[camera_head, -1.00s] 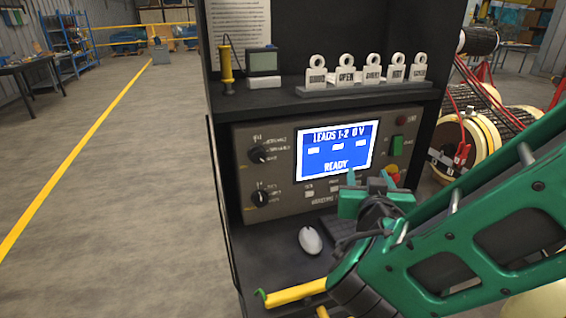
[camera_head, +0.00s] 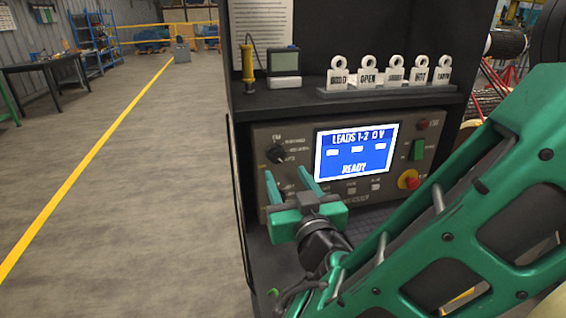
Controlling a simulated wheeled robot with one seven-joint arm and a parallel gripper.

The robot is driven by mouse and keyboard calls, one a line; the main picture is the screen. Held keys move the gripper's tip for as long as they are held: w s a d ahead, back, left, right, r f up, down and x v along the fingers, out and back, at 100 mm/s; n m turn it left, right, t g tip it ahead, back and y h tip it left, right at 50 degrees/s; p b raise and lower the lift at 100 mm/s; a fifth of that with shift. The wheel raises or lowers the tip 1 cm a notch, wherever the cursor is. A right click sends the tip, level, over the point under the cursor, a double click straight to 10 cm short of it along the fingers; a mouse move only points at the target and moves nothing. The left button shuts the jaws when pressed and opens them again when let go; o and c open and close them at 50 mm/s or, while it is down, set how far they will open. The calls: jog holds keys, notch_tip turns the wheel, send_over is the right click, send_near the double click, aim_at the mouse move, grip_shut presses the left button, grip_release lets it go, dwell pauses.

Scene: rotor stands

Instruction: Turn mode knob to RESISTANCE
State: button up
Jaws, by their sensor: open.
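The grey control panel (camera_head: 265,133) sits in the black cabinet, with two dark knobs one above the other at its left. The upper knob (camera_head: 275,154) has small labels to its right, too blurred to read surely. The lower knob (camera_head: 283,190) is partly hidden behind my gripper. I cannot tell from the lettering which is the mode knob. My gripper (camera_head: 289,178) is open and empty. Its two green fingers point up towards the panel, in front of the lower knob and below the upper one. Whether they touch the panel is unclear.
The blue screen (camera_head: 356,153) reads "LEADS 1-2 0 V" and "READY". A green switch (camera_head: 417,150) and a red button (camera_head: 410,180) are at the panel's right. Tags stand on a rack (camera_head: 385,90) on the shelf above. The floor at left is clear.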

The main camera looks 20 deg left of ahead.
aim_at(278, 158)
jog(key=x, duration=0.8)
jog(key=shift+d, duration=0.15)
jog(key=c, duration=1)
